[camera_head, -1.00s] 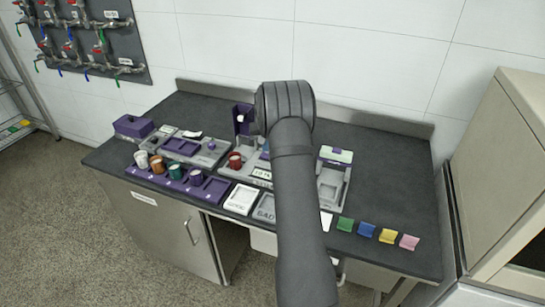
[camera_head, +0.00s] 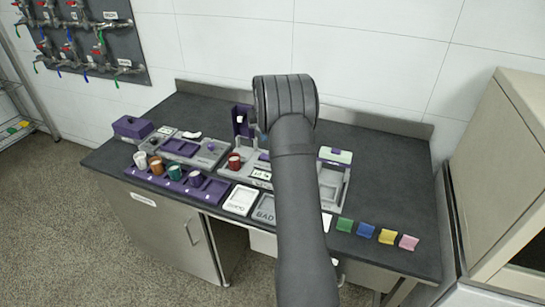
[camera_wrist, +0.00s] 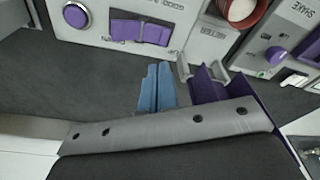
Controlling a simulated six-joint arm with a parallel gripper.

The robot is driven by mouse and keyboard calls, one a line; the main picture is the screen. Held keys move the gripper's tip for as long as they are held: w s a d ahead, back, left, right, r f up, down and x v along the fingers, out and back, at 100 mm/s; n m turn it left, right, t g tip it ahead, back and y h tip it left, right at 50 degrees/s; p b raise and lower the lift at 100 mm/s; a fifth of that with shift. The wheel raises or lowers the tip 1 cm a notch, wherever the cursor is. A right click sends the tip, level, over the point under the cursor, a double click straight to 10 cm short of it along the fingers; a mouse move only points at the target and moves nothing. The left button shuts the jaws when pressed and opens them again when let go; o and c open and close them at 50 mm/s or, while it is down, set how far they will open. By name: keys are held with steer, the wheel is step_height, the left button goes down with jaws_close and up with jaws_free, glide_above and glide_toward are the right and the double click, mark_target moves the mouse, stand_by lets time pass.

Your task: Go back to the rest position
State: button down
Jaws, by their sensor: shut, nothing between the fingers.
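My gripper (camera_wrist: 157,88) shows in the wrist view as two blue fingers lying side by side, shut and empty. It hangs over the dark worktop, apart from the grey machine panel (camera_wrist: 190,15) with its purple knob (camera_wrist: 75,15). In the head view, my arm hides most of the gripper. The purple upright part (camera_head: 241,112) of the mill station stands just left of my wrist; in the wrist view, a purple part (camera_wrist: 205,85) is close to the right of the fingers. A red cup (camera_head: 234,162) stands on the station.
A purple rack (camera_head: 215,190) at the front left holds several cups. White and grey labelled trays (camera_head: 241,200) lie at the front. Green, blue (camera_head: 365,230), yellow and pink pads lie at the front right. A beige cabinet (camera_head: 505,170) stands at the right. The back right worktop is clear.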

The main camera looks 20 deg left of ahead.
steer(key=shift+f, duration=0.15)
step_height(320, 180, down, 7)
steer(key=shift+r, duration=0.1)
steer(key=shift+r, duration=0.15)
stand_by(0.4)
step_height(320, 180, up, 9)
stand_by(1.1)
